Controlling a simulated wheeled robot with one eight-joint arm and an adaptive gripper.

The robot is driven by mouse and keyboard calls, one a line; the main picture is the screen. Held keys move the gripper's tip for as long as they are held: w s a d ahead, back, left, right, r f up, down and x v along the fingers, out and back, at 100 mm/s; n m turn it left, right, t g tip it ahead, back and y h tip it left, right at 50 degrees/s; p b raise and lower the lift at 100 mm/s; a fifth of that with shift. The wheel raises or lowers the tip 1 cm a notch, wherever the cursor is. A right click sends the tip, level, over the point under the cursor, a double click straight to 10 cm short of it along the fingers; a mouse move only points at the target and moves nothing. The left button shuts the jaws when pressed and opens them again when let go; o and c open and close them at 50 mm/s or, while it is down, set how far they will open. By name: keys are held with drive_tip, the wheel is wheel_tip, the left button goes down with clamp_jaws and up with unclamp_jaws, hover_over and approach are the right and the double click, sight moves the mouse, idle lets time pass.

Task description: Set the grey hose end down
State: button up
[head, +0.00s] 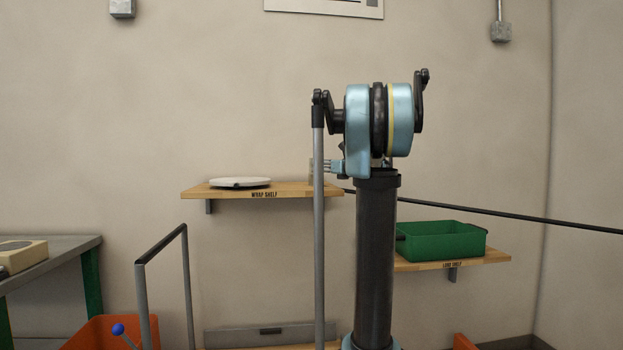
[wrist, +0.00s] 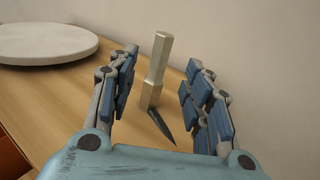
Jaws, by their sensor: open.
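A grey six-sided metal piece, which looks like the hose end (wrist: 157,68), stands upright on the wooden wrap shelf (wrist: 60,115) in the wrist view. A dark tapering strip (wrist: 161,126) runs from its foot towards me; I cannot tell whether it is hose or shadow. My gripper (wrist: 164,62) is open, with one finger on each side of the piece and visible gaps to both. In the head view, my gripper (head: 327,166) is just above the right end of the wrap shelf (head: 225,193), and the piece is mostly hidden behind my arm.
A round white disc (head: 240,182) lies on the wrap shelf, left of the gripper. A black line (head: 500,213) runs from behind my arm to the right edge. A green bin (head: 442,240) sits on the lower right shelf (head: 490,257). A bench (head: 70,252) stands at left.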

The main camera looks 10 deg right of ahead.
sight(312, 174)
drive_tip(key=shift+x, duration=3.6)
drive_tip(key=shift+r, duration=0.1)
drive_tip(key=shift+c, duration=0.2)
clamp_jaws()
